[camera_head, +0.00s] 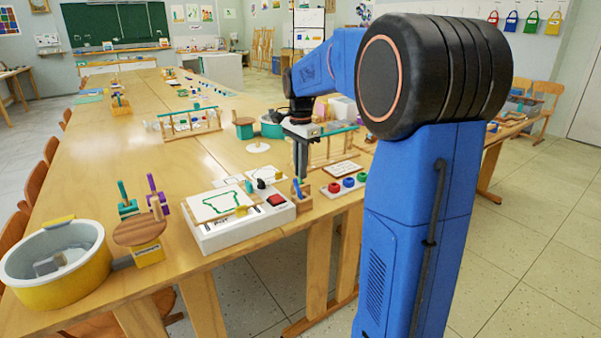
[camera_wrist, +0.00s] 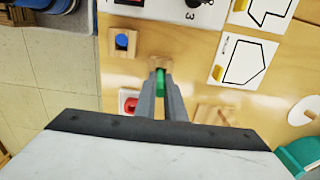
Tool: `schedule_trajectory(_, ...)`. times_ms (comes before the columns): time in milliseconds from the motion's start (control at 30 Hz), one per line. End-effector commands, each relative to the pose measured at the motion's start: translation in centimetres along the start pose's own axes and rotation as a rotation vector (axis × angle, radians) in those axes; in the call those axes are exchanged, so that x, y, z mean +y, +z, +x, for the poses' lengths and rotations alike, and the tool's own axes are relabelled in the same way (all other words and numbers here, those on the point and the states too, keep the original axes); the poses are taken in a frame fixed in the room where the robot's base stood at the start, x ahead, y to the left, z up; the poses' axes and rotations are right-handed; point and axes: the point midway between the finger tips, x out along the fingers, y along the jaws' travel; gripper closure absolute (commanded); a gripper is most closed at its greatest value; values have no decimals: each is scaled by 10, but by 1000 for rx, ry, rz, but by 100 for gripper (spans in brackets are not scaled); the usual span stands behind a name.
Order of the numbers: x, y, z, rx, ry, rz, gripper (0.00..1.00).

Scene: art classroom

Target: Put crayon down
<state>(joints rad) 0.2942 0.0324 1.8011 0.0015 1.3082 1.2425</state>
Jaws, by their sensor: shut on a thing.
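My gripper (camera_wrist: 163,88) is shut on a green piece, which appears to be the crayon (camera_wrist: 160,80); only a short part of it shows between the fingers. A small wooden block (camera_wrist: 160,62) shows right at the fingertips; I cannot tell whether the crayon touches it. In the head view my gripper (camera_head: 300,172) points down at the table's near edge, and the crayon cannot be made out there. A wooden block with a blue peg (camera_head: 298,187) stands close by; the blue one also shows in the wrist view (camera_wrist: 122,41).
A white box with a red button (camera_head: 240,228) stands left of my gripper. A white tray with coloured knobs (camera_head: 345,187) is to the right. Outline cards (camera_wrist: 243,62) lie nearby. A wooden rack (camera_head: 335,150) stands behind. The table's edge is close, with floor beyond.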

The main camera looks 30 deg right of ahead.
Motion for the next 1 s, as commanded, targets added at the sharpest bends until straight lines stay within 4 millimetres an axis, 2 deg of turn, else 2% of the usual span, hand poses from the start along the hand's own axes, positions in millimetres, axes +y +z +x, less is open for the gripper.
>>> schedule_trajectory(100,0,0,12,0,1,0,100)
schedule_trajectory(467,0,0,16,0,1,0,100)
schedule_trajectory(500,0,0,16,0,1,0,88)
schedule_trajectory(567,0,0,16,0,0,0,74)
schedule_trajectory(600,0,0,16,0,0,0,72)
schedule_trajectory(867,0,0,15,0,0,0,72)
schedule_trajectory(1000,0,0,8,0,-1,0,72)
